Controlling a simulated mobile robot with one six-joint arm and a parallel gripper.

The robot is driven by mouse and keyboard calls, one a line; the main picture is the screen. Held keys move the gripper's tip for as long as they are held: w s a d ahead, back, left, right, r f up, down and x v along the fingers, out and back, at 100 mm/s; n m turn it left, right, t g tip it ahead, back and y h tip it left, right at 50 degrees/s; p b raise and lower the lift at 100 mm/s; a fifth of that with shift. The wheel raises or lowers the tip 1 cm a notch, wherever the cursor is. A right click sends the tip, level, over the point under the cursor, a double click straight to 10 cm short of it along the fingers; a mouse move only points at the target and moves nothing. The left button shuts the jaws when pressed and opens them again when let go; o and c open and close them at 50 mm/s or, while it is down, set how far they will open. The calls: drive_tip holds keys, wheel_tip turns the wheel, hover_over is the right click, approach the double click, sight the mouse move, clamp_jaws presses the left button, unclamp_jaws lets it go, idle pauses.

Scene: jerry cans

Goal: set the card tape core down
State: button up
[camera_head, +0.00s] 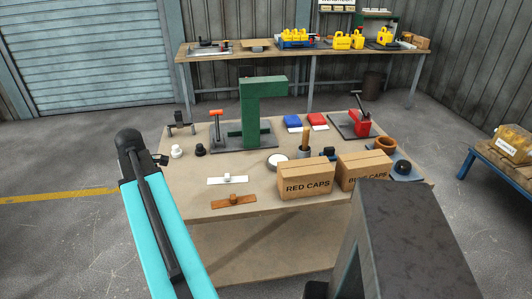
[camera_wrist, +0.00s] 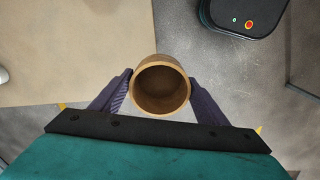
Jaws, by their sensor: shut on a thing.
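The card tape core (camera_wrist: 160,90) is a brown, open, hollow cylinder. My gripper (camera_wrist: 159,84) is shut on it in the wrist view, with one dark purple finger on each side. I look into its round opening. The core shows over the edge of the tan tabletop (camera_wrist: 70,50), with grey floor to the right; its height cannot be told. In the head view I cannot make out my gripper or the held core. A brown ring (camera_head: 386,142) shows there at the table's right end, and I cannot tell what it is.
The workbench (camera_head: 190,200) carries a box of red caps (camera_head: 305,182), another caps box (camera_head: 362,170), a green press (camera_head: 263,105) and a red hand press (camera_head: 362,123). A blue-legged table (camera_head: 490,160) stands right. A black unit (camera_wrist: 243,15) stands on the floor.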

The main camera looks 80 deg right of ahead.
drive_tip(key=shift+m, duration=0.8)
drive_tip(key=s+d, duration=0.2)
drive_tip(key=s, duration=0.3)
drive_tip(key=s+d+f, duration=0.1)
drive_tip(key=s+d, duration=0.1)
drive_tip(key=s, duration=0.2)
drive_tip(key=s+d+f, duration=0.1)
drive_tip(key=s+d, duration=0.2)
drive_tip(key=s, duration=0.2)
drive_tip(key=shift+s+d+b, duration=0.1)
drive_tip(key=shift+s+b, duration=0.25)
drive_tip(key=shift+b, duration=0.05)
drive_tip(key=shift+w, duration=0.15)
drive_tip(key=p, duration=0.4)
hover_over(175, 196)
drive_tip(key=shift+d+f, duration=0.1)
drive_tip(key=shift+f, duration=0.6)
drive_tip(key=shift+f, duration=0.1)
drive_tip(key=shift+f+p, duration=0.55)
drive_tip(key=shift+f, duration=1.15)
drive_tip(key=shift+f, duration=0.15)
